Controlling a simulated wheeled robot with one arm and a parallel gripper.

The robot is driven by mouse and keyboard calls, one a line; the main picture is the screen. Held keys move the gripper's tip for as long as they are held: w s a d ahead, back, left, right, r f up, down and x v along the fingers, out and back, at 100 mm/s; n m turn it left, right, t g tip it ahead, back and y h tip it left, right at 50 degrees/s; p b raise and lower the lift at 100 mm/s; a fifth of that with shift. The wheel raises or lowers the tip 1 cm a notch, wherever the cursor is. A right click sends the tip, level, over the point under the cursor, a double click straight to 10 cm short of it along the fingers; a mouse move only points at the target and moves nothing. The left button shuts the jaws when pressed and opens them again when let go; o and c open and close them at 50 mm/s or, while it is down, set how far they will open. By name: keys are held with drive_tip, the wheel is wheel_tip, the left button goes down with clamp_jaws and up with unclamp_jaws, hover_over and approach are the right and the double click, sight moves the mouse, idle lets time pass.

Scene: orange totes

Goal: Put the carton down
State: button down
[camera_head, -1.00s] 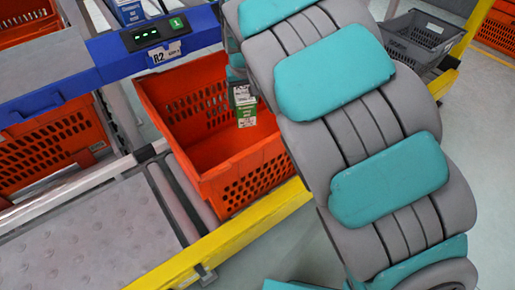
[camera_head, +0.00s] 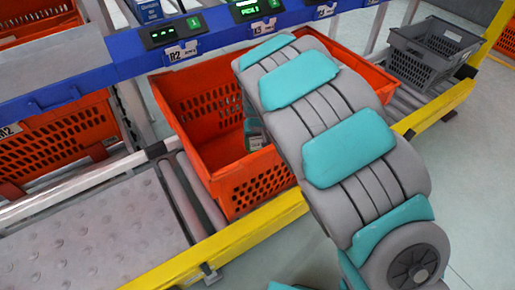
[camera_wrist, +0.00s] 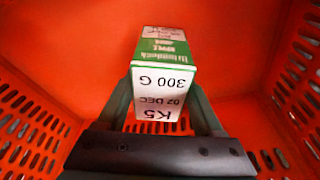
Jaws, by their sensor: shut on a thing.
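The carton (camera_wrist: 165,60) is a small green and white box with printed text, "300 G" and "K5", seen upside down in the wrist view. My gripper (camera_wrist: 163,100) is shut on it, one finger at each side. The orange tote (camera_head: 262,190) is around both; its red-orange inside and slotted walls (camera_wrist: 38,120) fill the wrist view. In the head view my arm covers most of the gripper and carton, which are inside the tote's opening. I cannot tell whether the carton touches the tote floor.
A blue rail (camera_head: 120,62) with lit displays runs behind the tote, and a yellow rail (camera_head: 245,235) in front. Another orange tote is partly hidden behind my arm (camera_head: 350,65). A grey crate (camera_head: 432,52) stands at the right. Rollers lie left of the tote.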

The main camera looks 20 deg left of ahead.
drive_tip(key=shift+s+x, duration=0.15)
drive_tip(key=shift+x, duration=0.6)
drive_tip(key=shift+s+x, duration=0.15)
drive_tip(key=shift+x, duration=0.6)
drive_tip(key=shift+d+f, duration=0.1)
drive_tip(key=shift+d, duration=0.05)
drive_tip(key=shift+f, duration=0.4)
drive_tip(key=shift+c, duration=0.2)
unclamp_jaws()
drive_tip(key=shift+r, duration=0.1)
drive_tip(key=shift+r, duration=0.1)
drive_tip(key=shift+r, duration=0.45)
drive_tip(key=v, duration=1.1)
drive_tip(key=shift+s+r+b, duration=0.1)
drive_tip(key=shift+r+b, duration=0.2)
drive_tip(key=shift+b, duration=0.1)
